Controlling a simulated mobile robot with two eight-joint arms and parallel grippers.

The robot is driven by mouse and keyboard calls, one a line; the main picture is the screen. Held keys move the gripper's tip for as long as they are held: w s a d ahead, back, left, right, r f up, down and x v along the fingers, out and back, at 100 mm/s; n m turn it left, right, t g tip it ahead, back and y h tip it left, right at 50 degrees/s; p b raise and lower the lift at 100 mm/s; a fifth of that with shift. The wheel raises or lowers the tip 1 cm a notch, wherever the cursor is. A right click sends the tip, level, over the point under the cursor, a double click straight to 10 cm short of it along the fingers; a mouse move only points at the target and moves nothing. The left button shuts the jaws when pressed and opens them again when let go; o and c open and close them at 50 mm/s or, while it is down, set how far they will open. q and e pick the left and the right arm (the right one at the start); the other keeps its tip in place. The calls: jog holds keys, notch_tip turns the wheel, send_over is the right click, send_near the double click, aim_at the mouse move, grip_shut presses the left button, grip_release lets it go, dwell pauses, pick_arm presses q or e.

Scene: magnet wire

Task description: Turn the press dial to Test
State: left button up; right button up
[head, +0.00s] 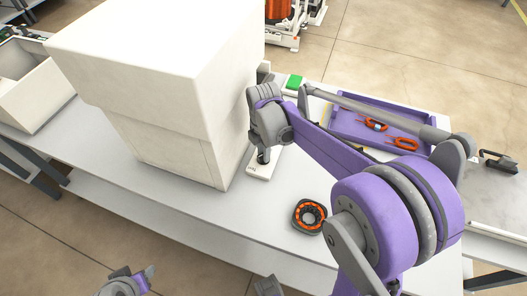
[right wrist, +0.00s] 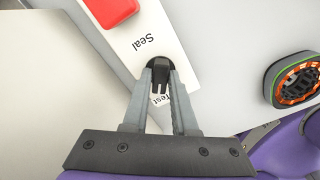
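The press dial (right wrist: 158,64) is a small black knob on a white plate (right wrist: 176,45). The plate is lettered "Seal" above the knob and "Test" below it, where a finger partly covers the word. My right gripper (right wrist: 160,78) has its fingers on both sides of the knob with no clear gap, so it looks shut on it. The knob's forked lower end shows between the fingers, on the side of "Test". In the head view the right gripper (head: 263,153) is low over the plate (head: 261,170) beside the big white press (head: 150,90). My left gripper (head: 128,281) is at the bottom left, partly cut off.
A red button (right wrist: 112,10) is on the same plate. A ring with orange windings (head: 309,216) lies on the table, right of the plate. A purple tray (head: 345,133) holds orange parts, and a green block (head: 293,82) stands at the back. The table front (head: 240,225) is clear.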

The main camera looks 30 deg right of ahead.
jog(key=o, duration=0.3)
jog(key=shift+o, duration=0.2)
notch_tip(320, 180, up, 11)
jog(key=p, duration=0.1)
jog(key=shift+s+f, duration=0.1)
dwell(0.6)
jog(key=s+a+f+m+t+p, duration=0.1)
jog(key=s+a+f+m+t, duration=0.1)
jog(key=s+m, duration=0.6)
jog(key=s+a+f+m+t+p, duration=0.2)
jog(key=s+a+m, duration=0.3)
jog(key=m, duration=0.6)
jog(key=s+t, duration=0.1)
jog(key=s, duration=0.1)
jog(key=shift+s+f, duration=0.15)
jog(key=shift+s, duration=0.2)
